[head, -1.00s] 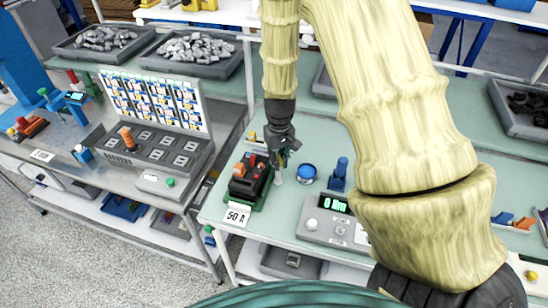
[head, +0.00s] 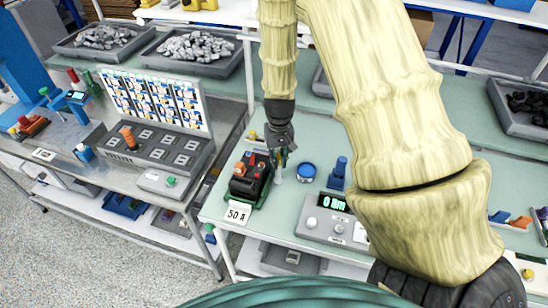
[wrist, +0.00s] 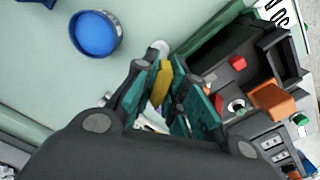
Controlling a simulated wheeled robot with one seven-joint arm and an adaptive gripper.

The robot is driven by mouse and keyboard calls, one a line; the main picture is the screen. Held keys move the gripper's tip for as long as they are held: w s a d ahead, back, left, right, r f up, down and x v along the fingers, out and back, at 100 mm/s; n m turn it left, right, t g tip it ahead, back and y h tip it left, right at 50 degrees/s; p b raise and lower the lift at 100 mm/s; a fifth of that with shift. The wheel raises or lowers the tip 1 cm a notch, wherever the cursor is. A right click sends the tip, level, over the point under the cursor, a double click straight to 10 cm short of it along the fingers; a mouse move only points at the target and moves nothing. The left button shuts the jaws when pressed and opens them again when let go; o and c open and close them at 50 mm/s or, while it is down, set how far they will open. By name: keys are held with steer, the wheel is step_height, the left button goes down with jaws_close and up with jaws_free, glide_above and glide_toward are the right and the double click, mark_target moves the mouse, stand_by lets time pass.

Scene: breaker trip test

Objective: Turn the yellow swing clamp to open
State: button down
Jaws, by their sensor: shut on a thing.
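The yellow swing clamp (wrist: 161,84) shows in the wrist view as a narrow yellow piece between my teal finger pads. My gripper (wrist: 172,88) is shut on it. A pale round post end (wrist: 159,47) sits just beyond the fingertips. In the head view my gripper (head: 280,158) points down beside the black test fixture (head: 250,180), on its right. The fixture, with red and orange parts, also shows close to the right of my fingers in the wrist view (wrist: 222,75). The fingers hide part of the clamp.
A blue round button (head: 306,172) and a blue upright part (head: 338,175) stand right of my gripper. A grey meter box (head: 327,222) with a green display is nearer the front. A "50 A" card (head: 237,213) stands at the table's front edge.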

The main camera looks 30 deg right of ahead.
steer(key=shift+r+m+p, duration=0.1)
steer(key=shift+m+p, duration=0.35)
steer(key=shift+m, duration=0.15)
steer(key=shift+w+m, duration=0.1)
steer(key=shift+m, duration=0.4)
steer(key=shift+m+p, duration=0.55)
steer(key=shift+m, duration=0.45)
steer(key=shift+m+p, duration=0.35)
steer(key=shift+m, duration=0.05)
steer(key=c, duration=1.4)
jaws_free()
